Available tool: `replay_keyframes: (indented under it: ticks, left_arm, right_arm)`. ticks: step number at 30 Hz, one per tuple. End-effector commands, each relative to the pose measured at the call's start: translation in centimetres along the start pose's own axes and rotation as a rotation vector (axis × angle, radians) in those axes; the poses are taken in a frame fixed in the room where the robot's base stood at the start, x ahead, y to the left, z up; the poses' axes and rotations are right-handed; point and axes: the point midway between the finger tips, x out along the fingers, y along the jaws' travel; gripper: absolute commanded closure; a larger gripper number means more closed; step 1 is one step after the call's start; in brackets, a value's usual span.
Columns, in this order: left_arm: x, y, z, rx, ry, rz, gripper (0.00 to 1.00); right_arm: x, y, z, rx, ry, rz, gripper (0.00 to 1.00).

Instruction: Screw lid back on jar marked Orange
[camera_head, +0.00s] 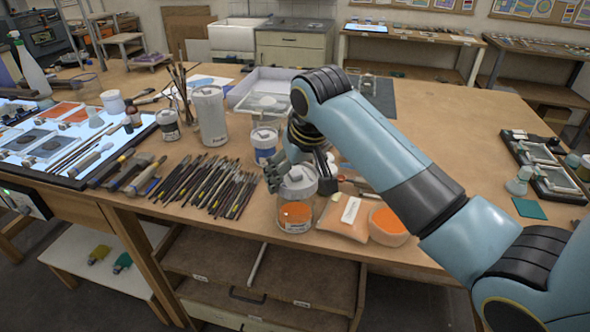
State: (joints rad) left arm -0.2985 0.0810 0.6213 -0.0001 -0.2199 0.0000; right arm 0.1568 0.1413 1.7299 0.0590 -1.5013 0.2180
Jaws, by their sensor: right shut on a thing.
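A clear glass jar (295,215) with orange powder in it stands upright near the table's front edge. A pale lid (299,180) is at the jar's mouth; I cannot tell whether it sits fully down or how far it is turned. My right gripper (300,172) comes in from the right above the jar and is shut on the lid, with fingers on its left and right sides. The fingers and wrist hide part of the lid. Any writing on the jar is too small to read. My left gripper is not in view.
Right of the jar are a labelled orange bag (344,217) and a bowl of orange powder (389,222). Many brushes and tools (205,187) lie left of it. A white jar (264,145) and a tall canister (209,117) stand behind.

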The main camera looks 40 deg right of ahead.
Motion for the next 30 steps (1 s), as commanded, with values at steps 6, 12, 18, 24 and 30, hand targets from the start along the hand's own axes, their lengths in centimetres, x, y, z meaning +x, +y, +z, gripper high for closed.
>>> replay_keyframes:
  ticks: [6,12,18,24,30]
  left_arm:
    - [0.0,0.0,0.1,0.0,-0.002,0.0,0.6]
    - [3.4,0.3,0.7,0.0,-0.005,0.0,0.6]
    - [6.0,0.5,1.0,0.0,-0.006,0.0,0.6]
    - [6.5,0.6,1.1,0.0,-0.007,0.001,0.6]
    - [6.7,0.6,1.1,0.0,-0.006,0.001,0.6]
  right_arm:
    - [0.4,0.5,0.1,-0.401,0.0,-0.162,0.36]
    - [1.2,0.4,0.4,-0.616,0.003,-0.252,0.36]
    - [1.4,0.4,0.5,-0.785,0.002,-0.323,0.36]
    - [2.4,0.3,1.1,-0.836,-0.002,-0.348,0.36]
    - [3.5,0.3,1.5,-0.834,0.0,-0.346,0.36]
